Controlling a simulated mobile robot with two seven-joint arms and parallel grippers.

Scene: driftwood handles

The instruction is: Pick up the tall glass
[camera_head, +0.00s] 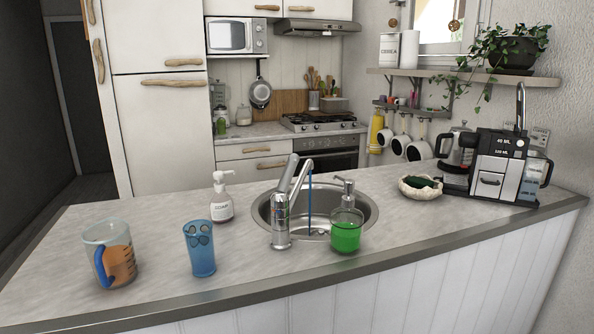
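A tall blue glass (201,249) stands upright on the light grey counter (340,282), near its front edge and left of the sink. It has darker round marks near its top and is a little see-through. Nothing touches it. Neither of my grippers shows in the head view.
A coffee machine (497,170) stands far right.

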